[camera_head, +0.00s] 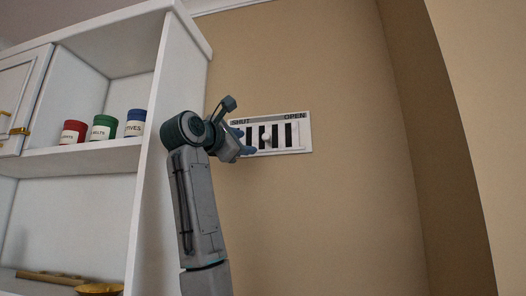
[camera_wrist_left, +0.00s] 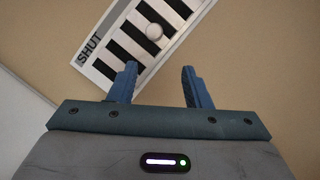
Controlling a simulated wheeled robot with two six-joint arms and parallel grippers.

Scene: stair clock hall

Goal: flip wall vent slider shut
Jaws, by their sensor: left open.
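The wall vent (camera_head: 299,149) is a white plate with dark slots, marked SHUT at its left and OPEN at its right. Its round pale slider knob (camera_head: 266,137) sits near the middle of the slots. My left gripper (camera_head: 246,142) is at the vent's left end and hides part of it. In the left wrist view the vent (camera_wrist_left: 103,66) lies tilted, and the knob (camera_wrist_left: 154,32) shows beyond and between the open blue fingers (camera_wrist_left: 159,70). The fingers are empty; I see no contact with the knob. My right gripper is not in view.
A white shelf unit (camera_head: 150,150) stands left of the vent, close to my left arm. It holds red (camera_head: 73,132), green (camera_head: 103,127) and blue (camera_head: 135,122) labelled tins. A gold dish (camera_head: 99,289) lies below. The tan wall right of the vent is clear.

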